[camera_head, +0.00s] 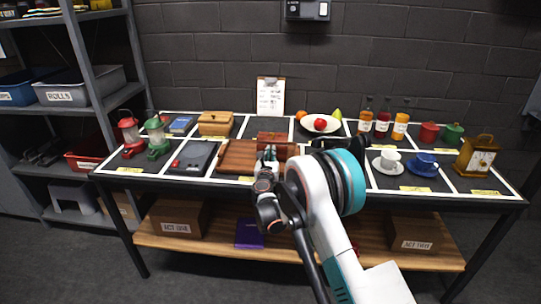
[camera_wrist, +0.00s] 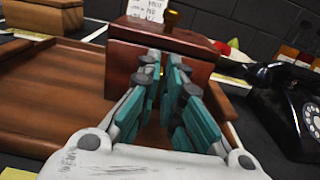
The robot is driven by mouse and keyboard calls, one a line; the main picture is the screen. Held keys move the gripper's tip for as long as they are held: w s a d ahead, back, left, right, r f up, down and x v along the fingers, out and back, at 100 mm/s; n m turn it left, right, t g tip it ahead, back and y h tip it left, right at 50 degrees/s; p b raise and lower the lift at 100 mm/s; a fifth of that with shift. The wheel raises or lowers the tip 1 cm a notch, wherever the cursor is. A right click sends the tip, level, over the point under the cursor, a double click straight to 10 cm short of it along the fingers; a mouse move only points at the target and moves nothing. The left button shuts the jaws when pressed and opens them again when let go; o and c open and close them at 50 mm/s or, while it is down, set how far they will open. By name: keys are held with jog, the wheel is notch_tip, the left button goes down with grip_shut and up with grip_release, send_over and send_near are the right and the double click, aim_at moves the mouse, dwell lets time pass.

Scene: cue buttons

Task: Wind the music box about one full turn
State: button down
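The music box appears to be the dark red wooden box (camera_head: 272,136) at the middle of the table. In the wrist view the box (camera_wrist: 125,62) has a lid with a small brass-and-wood knob (camera_wrist: 171,18) on top. My gripper (camera_head: 268,154) is in front of the box. In the wrist view my gripper (camera_wrist: 168,72) has its two teal-padded fingers apart with nothing between them, and they point at the box's front face. The fingers hide part of that face, and I cannot tell whether they touch it.
A wooden tray (camera_wrist: 48,90) lies left of the box, and a black rotary telephone (camera_wrist: 295,105) stands to its right. A plate with a red apple (camera_head: 320,124) is behind. Lanterns (camera_head: 156,138) stand at the left.

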jog(key=shift+m, duration=0.3)
jog(key=m, duration=0.4)
jog(key=shift+d+f, duration=0.1)
jog(key=shift+d, duration=0.15)
jog(key=m, duration=0.5)
jog(key=shift+d+f, duration=0.15)
jog(key=shift+d, duration=0.05)
jog(key=m, duration=0.4)
jog(key=shift+d+f, duration=0.15)
jog(key=shift+f, duration=0.05)
jog(key=shift+f+m, duration=0.15)
jog(key=shift+m, duration=1.75)
jog(key=c, duration=1.8)
grip_release()
jog(key=shift+c, duration=0.2)
